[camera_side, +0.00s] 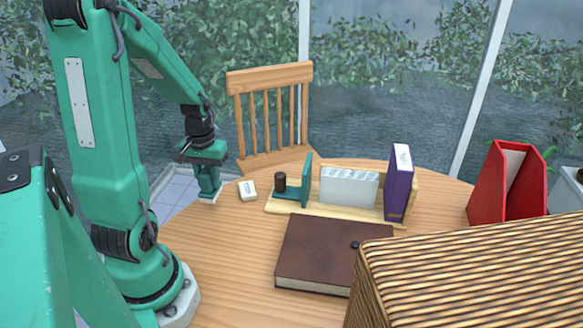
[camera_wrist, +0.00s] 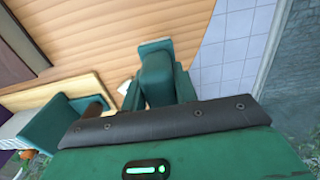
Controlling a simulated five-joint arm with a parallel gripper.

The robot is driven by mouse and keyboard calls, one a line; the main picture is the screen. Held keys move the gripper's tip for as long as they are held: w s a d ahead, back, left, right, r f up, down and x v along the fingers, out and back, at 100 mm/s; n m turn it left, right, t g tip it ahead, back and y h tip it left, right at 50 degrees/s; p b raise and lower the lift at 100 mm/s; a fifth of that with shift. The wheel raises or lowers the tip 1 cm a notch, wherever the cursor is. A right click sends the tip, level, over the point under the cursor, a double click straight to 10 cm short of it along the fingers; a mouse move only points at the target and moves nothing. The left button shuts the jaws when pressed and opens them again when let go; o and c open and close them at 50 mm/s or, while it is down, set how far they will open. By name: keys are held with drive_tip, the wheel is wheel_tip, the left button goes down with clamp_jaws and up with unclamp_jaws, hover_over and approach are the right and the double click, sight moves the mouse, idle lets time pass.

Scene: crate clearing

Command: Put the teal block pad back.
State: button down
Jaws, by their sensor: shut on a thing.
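My gripper (camera_side: 209,184) hangs over the left edge of the round table, pointing down. In the wrist view the fingers of my gripper (camera_wrist: 158,88) are shut on a teal block pad (camera_wrist: 156,76) between them. Its colour is close to that of my fingers, so its outline is hard to tell in the side view. A shallow wooden tray (camera_side: 345,218) stands to the right of my gripper, apart from it. It bears a teal upright bookend (camera_side: 306,180), a dark cylinder (camera_side: 280,182), a whitish ribbed block (camera_side: 349,188) and a purple box (camera_side: 398,183).
A small white eraser-like block (camera_side: 248,190) lies between my gripper and the tray. A brown book (camera_side: 325,252) lies in front of the tray. A red file holder (camera_side: 508,183) stands far right, and a wicker box (camera_side: 470,275) fills the lower right. The front-left table top is clear.

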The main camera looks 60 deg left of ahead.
sight(203, 168)
drive_tip(key=shift+s+a+f, duration=0.15)
drive_tip(key=shift+a+f, duration=0.2)
drive_tip(key=shift+a, duration=0.25)
drive_tip(key=shift+f, duration=0.1)
drive_tip(key=shift+f, duration=1.7)
drive_tip(key=shift+f, duration=0.15)
drive_tip(key=c, duration=1.1)
unclamp_jaws()
drive_tip(key=shift+r, duration=3.85)
